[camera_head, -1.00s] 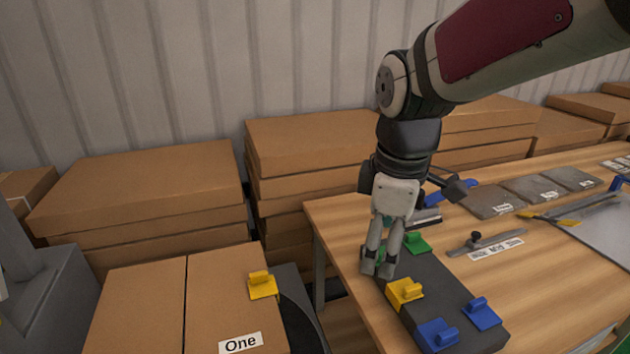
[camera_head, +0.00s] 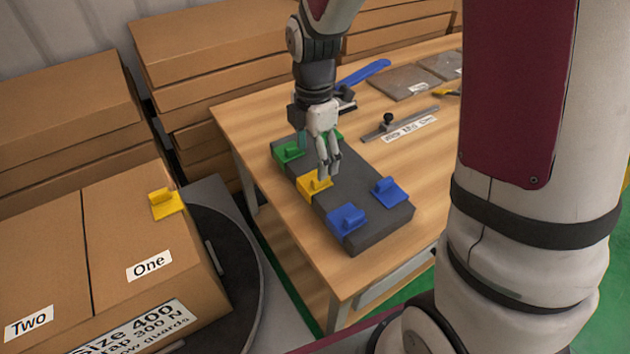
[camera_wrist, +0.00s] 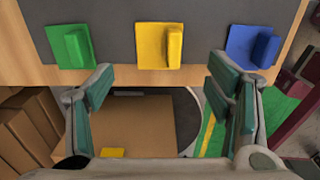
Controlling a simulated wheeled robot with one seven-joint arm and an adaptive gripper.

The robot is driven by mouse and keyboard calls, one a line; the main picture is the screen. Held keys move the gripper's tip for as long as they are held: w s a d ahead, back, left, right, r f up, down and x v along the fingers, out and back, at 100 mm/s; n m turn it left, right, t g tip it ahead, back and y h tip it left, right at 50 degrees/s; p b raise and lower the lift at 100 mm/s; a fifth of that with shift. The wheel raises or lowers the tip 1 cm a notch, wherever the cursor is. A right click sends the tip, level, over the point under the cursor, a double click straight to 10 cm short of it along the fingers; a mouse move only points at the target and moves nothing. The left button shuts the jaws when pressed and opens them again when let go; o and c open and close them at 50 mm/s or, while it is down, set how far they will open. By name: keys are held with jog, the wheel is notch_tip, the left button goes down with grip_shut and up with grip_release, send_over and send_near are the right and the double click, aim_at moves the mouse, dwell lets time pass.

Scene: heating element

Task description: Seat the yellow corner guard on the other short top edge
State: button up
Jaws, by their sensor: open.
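A yellow corner guard (camera_head: 313,187) sits on the dark grey block (camera_head: 366,239) on the table, between green and blue guards. It also shows in the wrist view (camera_wrist: 151,46). My gripper (camera_head: 328,173) is open and empty, close to this guard in the head view. In the wrist view my open fingers (camera_wrist: 162,95) stand apart, with the yellow guard ahead between their lines. Another yellow guard (camera_head: 166,204) sits on the right top edge of the carton marked One (camera_head: 125,225). The carton's far left edge is out of the head view.
Green guards (camera_head: 288,152) and blue guards (camera_head: 347,220) sit close on either side on the block. The carton stands on a dark round plate (camera_head: 245,265). Stacked boxes (camera_head: 190,75) stand behind. A metal bar tool (camera_head: 400,124) lies on the table.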

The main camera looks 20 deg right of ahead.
aim_at(315, 174)
jog(key=shift+w+f, duration=0.1)
jog(key=shift+f, duration=3.05)
jog(key=shift+d, duration=0.1)
jog(key=c, duration=1)
